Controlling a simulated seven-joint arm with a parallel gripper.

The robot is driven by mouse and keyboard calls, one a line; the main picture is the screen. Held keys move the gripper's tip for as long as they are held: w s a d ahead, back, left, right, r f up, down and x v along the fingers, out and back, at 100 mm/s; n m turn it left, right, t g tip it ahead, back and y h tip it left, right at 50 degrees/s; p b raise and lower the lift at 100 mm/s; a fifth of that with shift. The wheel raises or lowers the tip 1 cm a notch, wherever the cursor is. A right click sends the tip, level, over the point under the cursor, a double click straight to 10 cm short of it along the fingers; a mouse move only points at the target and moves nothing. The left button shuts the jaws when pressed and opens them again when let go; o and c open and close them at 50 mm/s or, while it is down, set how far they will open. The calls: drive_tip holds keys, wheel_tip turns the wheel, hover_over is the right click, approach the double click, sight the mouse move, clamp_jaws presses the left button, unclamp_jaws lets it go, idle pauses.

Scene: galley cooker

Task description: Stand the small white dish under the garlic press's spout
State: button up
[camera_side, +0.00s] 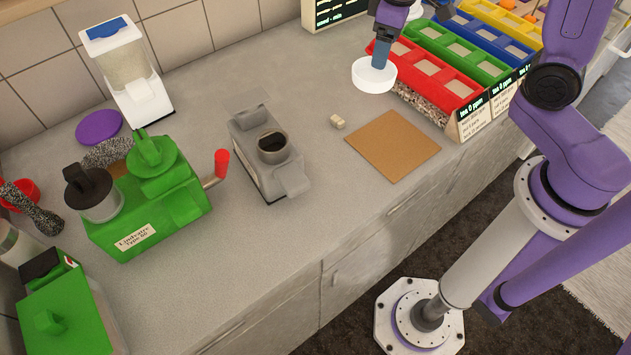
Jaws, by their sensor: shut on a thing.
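The small white dish (373,77) is a round, shallow piece held above the counter at the upper right of centre. My gripper (381,58) comes down from above and is shut on the dish's rim. No label marks the garlic press. A grey machine (287,178) with a dark round opening on top stands mid-counter, left of and below the dish. A green machine (150,205) with a red-handled crank (221,162) stands further left. I cannot tell which one is the press, and no spout shows clearly.
A brown square mat (393,147) and a small cream block (337,121) lie on the counter. Coloured bins (430,68) stand at the right. A white dispenser (130,75), a purple disc (99,127) and a green box (62,312) are at the left. Counter around the grey machine is clear.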

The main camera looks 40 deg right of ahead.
sight(376, 78)
drive_tip(key=s+a, duration=0.1)
drive_tip(key=s+a+f+m, duration=0.1)
drive_tip(key=a, duration=0.1)
drive_tip(key=s+a+f+m, duration=0.1)
drive_tip(key=a, duration=0.1)
drive_tip(key=shift+s+a+f, duration=0.2)
drive_tip(key=shift+s+a, duration=0.05)
drive_tip(key=s+a+f+n, duration=0.1)
drive_tip(key=s+a, duration=0.3)
drive_tip(key=a, duration=0.1)
drive_tip(key=s+a+f, duration=0.1)
drive_tip(key=s+a, duration=0.3)
drive_tip(key=a, duration=0.2)
drive_tip(key=s+a+f+n, duration=0.1)
drive_tip(key=s+a, duration=0.3)
drive_tip(key=a, duration=0.2)
drive_tip(key=shift+s+f+n, duration=0.1)
drive_tip(key=shift+s+n, duration=0.05)
drive_tip(key=shift+n, duration=0.15)
drive_tip(key=m, duration=0.1)
drive_tip(key=s+a+f+m, duration=0.1)
drive_tip(key=m, duration=0.1)
drive_tip(key=s+a+m, duration=0.1)
drive_tip(key=shift+a+f+m, duration=0.2)
drive_tip(key=shift+f+m, duration=0.1)
drive_tip(key=shift+w+d+r+m+g+h, duration=0.2)
drive_tip(key=shift+w+d+m+g+h, duration=0.1)
drive_tip(key=shift+w+d+m, duration=0.75)
drive_tip(key=shift+w+f, duration=0.1)
drive_tip(key=shift+f, duration=1.4)
